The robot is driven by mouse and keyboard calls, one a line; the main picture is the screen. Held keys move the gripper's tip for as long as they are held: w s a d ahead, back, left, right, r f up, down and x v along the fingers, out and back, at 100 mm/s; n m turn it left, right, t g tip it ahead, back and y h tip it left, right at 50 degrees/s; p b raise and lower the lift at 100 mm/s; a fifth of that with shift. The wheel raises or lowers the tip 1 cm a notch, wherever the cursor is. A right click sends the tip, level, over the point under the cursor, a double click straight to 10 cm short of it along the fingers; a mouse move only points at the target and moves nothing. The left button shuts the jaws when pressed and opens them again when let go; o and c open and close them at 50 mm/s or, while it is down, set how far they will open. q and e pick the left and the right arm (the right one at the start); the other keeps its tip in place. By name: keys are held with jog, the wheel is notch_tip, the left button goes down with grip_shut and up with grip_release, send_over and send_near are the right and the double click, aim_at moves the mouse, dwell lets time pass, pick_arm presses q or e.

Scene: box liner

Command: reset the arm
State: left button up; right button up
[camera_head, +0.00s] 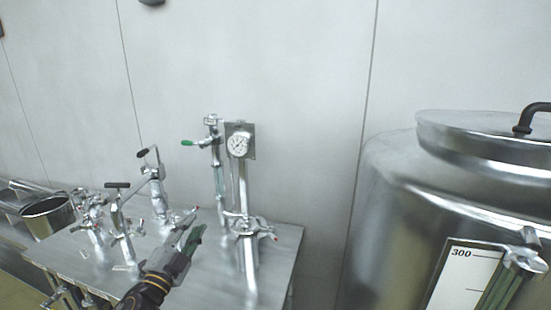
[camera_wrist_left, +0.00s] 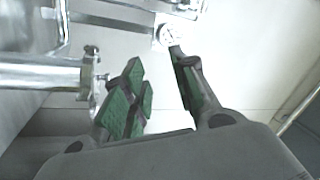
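My left gripper (camera_head: 190,240) comes in from the bottom of the head view, over the steel table (camera_head: 285,250). Its green-padded fingers show large in the left wrist view (camera_wrist_left: 160,85). They are spread apart with nothing between them, so it is open and empty. In the head view it is in front of the metal valves and pipes, to the left of the stand with the round gauge (camera_head: 238,146). The gauge also shows in the left wrist view (camera_wrist_left: 167,33), beyond the fingertips. My right gripper is not in view.
A valve with a green handle (camera_head: 188,143) stands beside the gauge. Black-handled valves (camera_head: 118,185) stand on the table's left part. A metal pot (camera_head: 47,214) is at the far left. A large steel tank (camera_head: 395,220) with a level scale fills the right. A bare wall is behind.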

pick_arm(q)
jog(key=s+a+f+n+g+y, duration=0.25)
jog(key=s+f+n+g, duration=0.2)
jog(key=f, duration=0.35)
jog(key=s+a+f+n+g+y, duration=0.2)
jog(key=s+f+n+g+y, duration=0.15)
jog(key=f+n, duration=0.4)
jog(key=s+d+f+g+h, duration=0.1)
jog(key=s+d+f+g, duration=0.25)
jog(key=s+f, duration=0.45)
jog(key=s+d+f+g+h, duration=0.1)
jog(key=s+d+f+g, duration=0.1)
jog(key=s+f+g, duration=0.6)
jog(key=s+a+f+t, duration=0.1)
jog(key=s+f, duration=0.1)
jog(key=f, duration=1.3)
jog(key=s+f+t, duration=0.1)
jog(key=s+f, duration=0.1)
jog(key=f, duration=1.3)
jog(key=s+a+f, duration=0.2)
jog(key=s+f, duration=0.8)
jog(key=s, duration=0.1)
jog(key=s+a+f+g, duration=0.1)
jog(key=s+a+f, duration=0.2)
jog(key=s+f, duration=0.7)
jog(key=shift+s+a+f, duration=0.25)
jog(key=shift+s+f, duration=0.05)
jog(key=shift+s, duration=0.3)
